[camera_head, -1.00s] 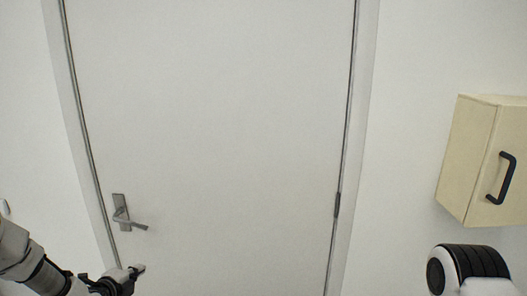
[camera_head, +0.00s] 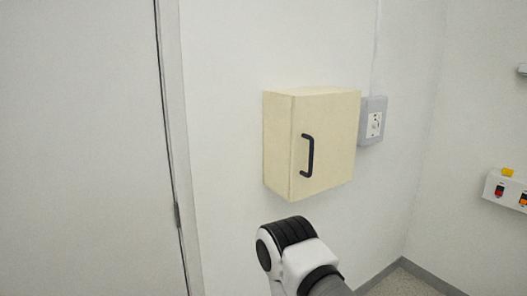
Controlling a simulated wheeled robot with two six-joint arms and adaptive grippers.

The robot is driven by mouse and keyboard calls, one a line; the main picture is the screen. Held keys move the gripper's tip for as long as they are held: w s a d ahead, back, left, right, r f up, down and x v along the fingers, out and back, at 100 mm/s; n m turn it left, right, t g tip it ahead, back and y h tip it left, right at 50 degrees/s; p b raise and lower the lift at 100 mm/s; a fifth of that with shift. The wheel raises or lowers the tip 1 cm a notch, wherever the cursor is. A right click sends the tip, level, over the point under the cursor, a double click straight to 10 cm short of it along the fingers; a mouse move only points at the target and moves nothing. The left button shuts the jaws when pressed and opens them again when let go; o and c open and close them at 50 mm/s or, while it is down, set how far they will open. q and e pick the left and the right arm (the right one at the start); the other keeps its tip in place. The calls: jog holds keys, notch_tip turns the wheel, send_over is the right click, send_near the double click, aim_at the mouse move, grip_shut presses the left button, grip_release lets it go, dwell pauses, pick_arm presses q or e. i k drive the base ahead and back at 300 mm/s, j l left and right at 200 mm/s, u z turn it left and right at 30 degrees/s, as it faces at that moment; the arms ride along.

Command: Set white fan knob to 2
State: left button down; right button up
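No knob can be clearly made out as the white fan knob. A grey wall box with a white face (camera_head: 374,122) is mounted just right of the beige cabinet. Its face has small dark details and possibly a knob, too small to tell. Neither of my grippers is in view. A white and black link of my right arm shows at the bottom middle, below the cabinet, with its gripper outside the picture.
A beige wall cabinet (camera_head: 325,145) with a black handle (camera_head: 307,156) juts from the wall. A door (camera_head: 80,150) is at left. A white panel (camera_head: 508,188) with red and orange switches and a yellow part is on the right wall. Floor shows at bottom right.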

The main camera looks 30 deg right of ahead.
aim_at(375, 125)
jog(key=z, duration=1.65)
jog(key=i+l, duration=0.25)
jog(key=i+l+u, duration=0.15)
jog(key=l, duration=0.25)
jog(key=i, duration=0.1)
